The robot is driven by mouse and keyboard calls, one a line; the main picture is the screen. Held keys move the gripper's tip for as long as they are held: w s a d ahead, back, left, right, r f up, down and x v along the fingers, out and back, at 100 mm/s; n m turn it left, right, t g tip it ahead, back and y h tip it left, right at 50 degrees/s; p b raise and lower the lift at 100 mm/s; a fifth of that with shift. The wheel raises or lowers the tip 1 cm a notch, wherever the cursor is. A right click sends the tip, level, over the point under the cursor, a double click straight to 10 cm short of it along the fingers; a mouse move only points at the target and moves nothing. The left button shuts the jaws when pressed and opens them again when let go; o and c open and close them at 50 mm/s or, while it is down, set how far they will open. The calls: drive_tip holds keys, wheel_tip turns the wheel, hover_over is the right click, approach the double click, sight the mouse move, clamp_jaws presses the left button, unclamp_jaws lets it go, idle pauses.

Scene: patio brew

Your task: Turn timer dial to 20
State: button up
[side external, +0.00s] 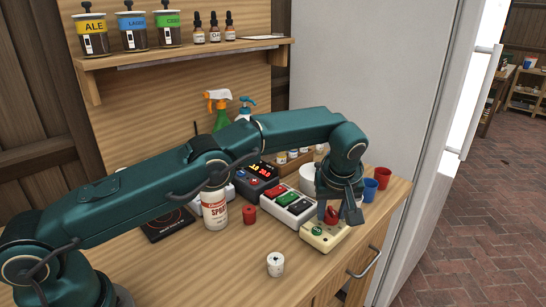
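A cream control box (315,238) stands near the right front of the bench, with a red round knob (331,216) and a green button (317,231) on top. My gripper (338,210) points down right over this box, its fingers at the red knob. I cannot tell whether they touch it, or how far apart they are. No dial numbers can be read, so I cannot tell whether this knob is the timer dial or what it is set to. A small white cylinder (275,264) with dark marks on top stands apart at the bench front.
A box with red, green and dark switches (288,205) and a controller with a red display (257,178) stand left of the gripper. Blue (370,190) and red (382,177) cups stand right.

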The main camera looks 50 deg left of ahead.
sight(332, 213)
drive_tip(key=o, duration=0.4)
drive_tip(key=shift+c, duration=0.2)
drive_tip(key=shift+v, duration=2.6)
